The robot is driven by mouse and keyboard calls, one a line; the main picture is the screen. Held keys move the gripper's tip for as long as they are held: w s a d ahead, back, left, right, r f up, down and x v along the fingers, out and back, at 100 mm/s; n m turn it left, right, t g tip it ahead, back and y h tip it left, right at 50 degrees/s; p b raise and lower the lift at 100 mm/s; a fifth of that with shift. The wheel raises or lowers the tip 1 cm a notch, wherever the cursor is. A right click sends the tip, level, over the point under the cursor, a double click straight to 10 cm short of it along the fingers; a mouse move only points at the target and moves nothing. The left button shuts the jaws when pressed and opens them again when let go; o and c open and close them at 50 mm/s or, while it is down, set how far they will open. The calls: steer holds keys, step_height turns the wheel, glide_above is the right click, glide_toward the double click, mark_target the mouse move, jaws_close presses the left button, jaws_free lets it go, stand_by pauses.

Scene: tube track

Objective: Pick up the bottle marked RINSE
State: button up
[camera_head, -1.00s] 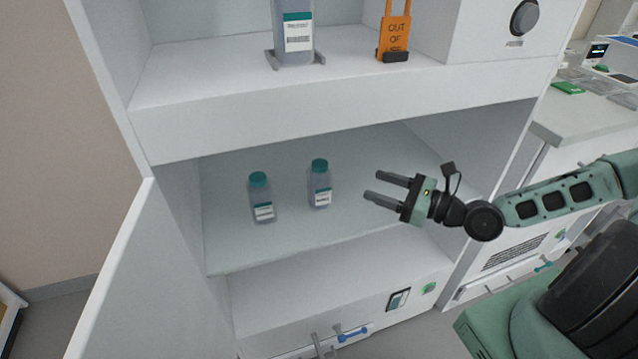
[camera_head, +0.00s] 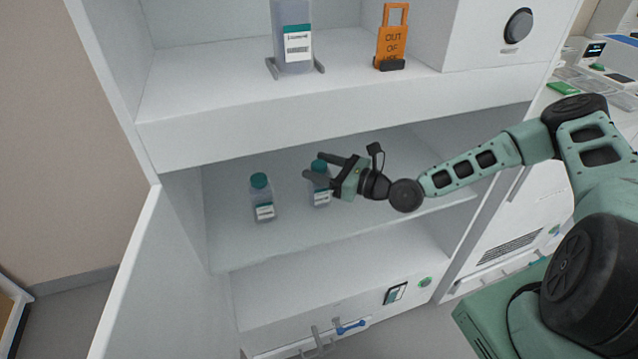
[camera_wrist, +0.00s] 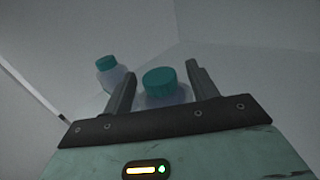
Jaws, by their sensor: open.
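Two clear bottles with teal caps and white labels stand upright on the middle shelf (camera_head: 235,240); their label text is too small to read. The left bottle (camera_head: 261,200) stands apart from my gripper (camera_head: 312,168). The right bottle (camera_head: 320,196) is partly hidden behind my gripper. In the wrist view the right bottle (camera_wrist: 162,88) is between my two open fingers, its cap showing and its lower body hidden by the gripper body. The left bottle (camera_wrist: 110,73) is beyond the left finger. I cannot tell whether the fingers touch the right bottle.
An open cabinet door (camera_head: 130,285) is at the left. Shelf room right of the bottles is clear.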

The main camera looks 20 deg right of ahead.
steer(key=shift+w+a, duration=0.25)
jaws_close()
steer(key=shift+r, duration=0.1)
